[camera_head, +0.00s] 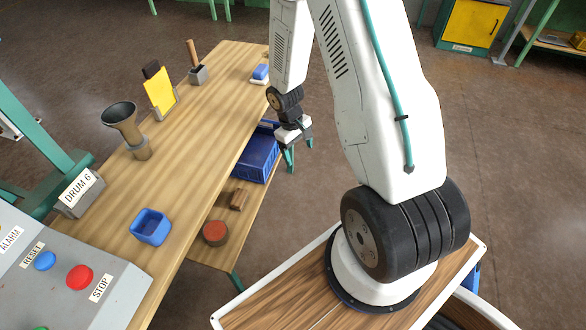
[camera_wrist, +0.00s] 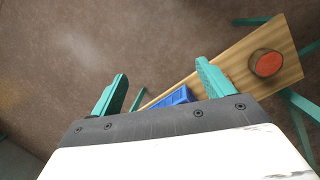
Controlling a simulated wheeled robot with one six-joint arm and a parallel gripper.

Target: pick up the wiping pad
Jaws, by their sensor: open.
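A small blue block with a white layer under it, which looks like the wiping pad (camera_head: 260,72), lies at the far end of the wooden table. It does not show in the wrist view. My gripper (camera_head: 299,150) hangs off the table's right side, nearer to me than the pad and apart from it. In the wrist view its two teal fingers (camera_wrist: 162,72) are spread, with nothing between their tips.
A lower shelf holds a blue crate (camera_head: 258,155) and a red-topped round thing (camera_head: 215,232).

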